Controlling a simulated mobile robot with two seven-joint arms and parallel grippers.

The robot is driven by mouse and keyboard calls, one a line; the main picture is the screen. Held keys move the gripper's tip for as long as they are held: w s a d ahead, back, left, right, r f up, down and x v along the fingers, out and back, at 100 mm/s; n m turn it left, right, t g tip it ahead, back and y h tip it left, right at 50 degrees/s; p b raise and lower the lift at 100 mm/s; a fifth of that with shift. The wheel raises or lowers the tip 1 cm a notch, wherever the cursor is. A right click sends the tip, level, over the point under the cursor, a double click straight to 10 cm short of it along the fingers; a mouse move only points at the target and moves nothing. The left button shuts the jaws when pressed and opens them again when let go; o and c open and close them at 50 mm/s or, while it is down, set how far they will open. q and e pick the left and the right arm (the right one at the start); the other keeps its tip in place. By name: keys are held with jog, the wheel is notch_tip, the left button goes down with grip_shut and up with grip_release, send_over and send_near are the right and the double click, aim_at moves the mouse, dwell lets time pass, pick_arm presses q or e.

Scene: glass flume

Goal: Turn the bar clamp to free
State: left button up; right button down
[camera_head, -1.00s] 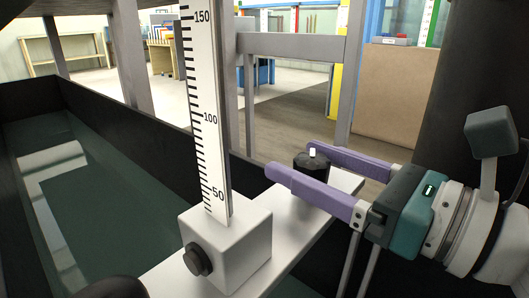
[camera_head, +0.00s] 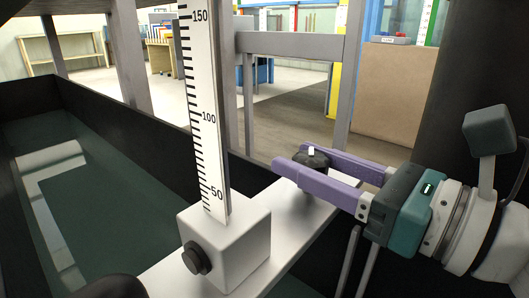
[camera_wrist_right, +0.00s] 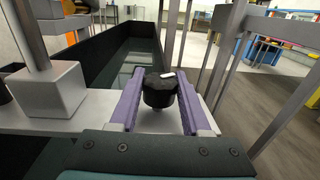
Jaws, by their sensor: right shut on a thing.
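The bar clamp is a black faceted knob (camera_head: 316,161) with a small white mark on top. It sits on the white bar (camera_head: 216,268) that crosses the flume, near the bar's right end. My right gripper (camera_head: 291,158) has its two purple fingers on either side of the knob and is shut on it. In the right wrist view the knob (camera_wrist_right: 160,91) stands upright between the fingertips, with its white mark toward the upper right. The near finger hides part of the knob's lower side in the head view. My left gripper is not in view.
A white block (camera_head: 232,248) with a black side knob (camera_head: 196,258) holds an upright scale (camera_head: 207,110) on the bar, left of my gripper. The dark-walled flume (camera_head: 80,92) holds water. Grey frame posts (camera_head: 347,75) stand behind the knob.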

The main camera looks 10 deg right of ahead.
jog(key=shift+r+m+t+h+p, duration=0.15)
jog(key=shift+m+t+h+p, duration=0.55)
jog(key=shift+h, duration=0.4)
jog(key=shift+m+t+h+p, duration=0.45)
jog(key=shift+m+h, duration=0.35)
jog(key=shift+h, duration=0.2)
jog(key=shift+m+t+h, duration=0.25)
jog(key=shift+m+h, duration=0.45)
jog(key=shift+h, duration=0.4)
jog(key=shift+m+h, duration=0.5)
jog(key=shift+h, duration=0.2)
jog(key=shift+m+h, duration=0.4)
jog(key=shift+h, duration=0.3)
